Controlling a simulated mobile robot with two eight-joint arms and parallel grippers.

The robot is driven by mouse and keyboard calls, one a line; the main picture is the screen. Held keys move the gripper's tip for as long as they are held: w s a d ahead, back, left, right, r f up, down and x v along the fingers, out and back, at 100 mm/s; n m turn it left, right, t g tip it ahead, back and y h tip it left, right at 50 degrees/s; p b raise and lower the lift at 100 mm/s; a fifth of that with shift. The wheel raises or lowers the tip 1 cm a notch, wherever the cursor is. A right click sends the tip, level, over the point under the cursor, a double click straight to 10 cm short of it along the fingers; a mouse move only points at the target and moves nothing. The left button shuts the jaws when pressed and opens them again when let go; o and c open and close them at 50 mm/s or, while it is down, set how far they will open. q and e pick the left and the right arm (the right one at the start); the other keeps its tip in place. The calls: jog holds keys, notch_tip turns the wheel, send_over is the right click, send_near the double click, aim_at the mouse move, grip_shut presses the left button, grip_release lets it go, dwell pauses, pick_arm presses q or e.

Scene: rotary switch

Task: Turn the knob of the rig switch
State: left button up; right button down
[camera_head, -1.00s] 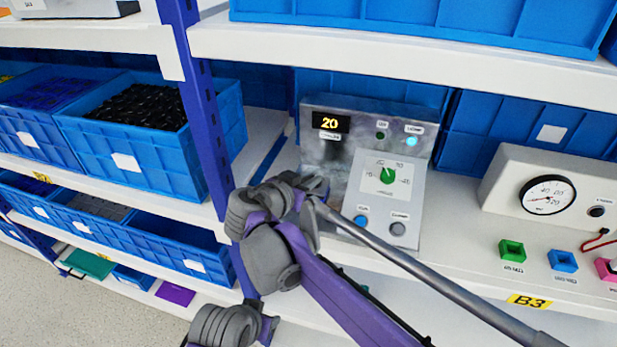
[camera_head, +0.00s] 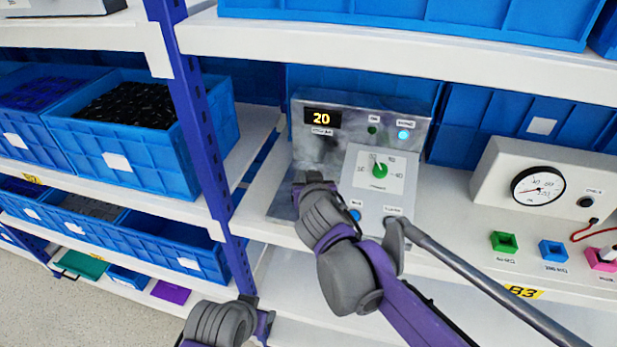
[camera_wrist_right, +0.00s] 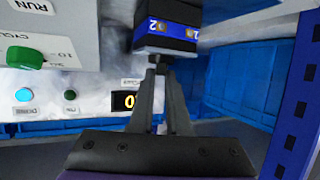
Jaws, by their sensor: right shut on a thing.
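The rig switch is a grey metal box (camera_head: 330,150) on the middle shelf. Its green knob (camera_head: 379,170) sits on a white dial plate, and its pointer appears to lean up and left. The yellow display (camera_head: 322,118) reads 20. In the right wrist view the green knob (camera_wrist_right: 25,57) is at the left, upside down. My right gripper (camera_wrist_right: 157,70) is shut on a dark block with a blue band (camera_wrist_right: 167,30) marked 2, apart from the knob. In the head view my right arm's wrist is in front of the box's lower left, and its fingertips are hidden.
Blue button (camera_head: 354,215) and a grey button sit on the box's lower front. A gauge box (camera_head: 500,165) stands to the right, with green (camera_head: 504,242), blue (camera_head: 553,251) and pink sockets before it. A blue shelf post (camera_head: 205,130) rises at left, and the shelf above overhangs.

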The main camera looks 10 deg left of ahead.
jog(key=shift+a, duration=0.15)
dwell(0.3)
jog(key=c, duration=0.8)
grip_release()
jog(key=shift+s+a, duration=0.15)
jog(key=shift+o, duration=0.2)
jog(key=v, duration=1)
jog(key=shift+s+d+r+p, duration=0.2)
jog(key=shift+s+d+p, duration=0.05)
jog(key=shift+d+p, duration=0.1)
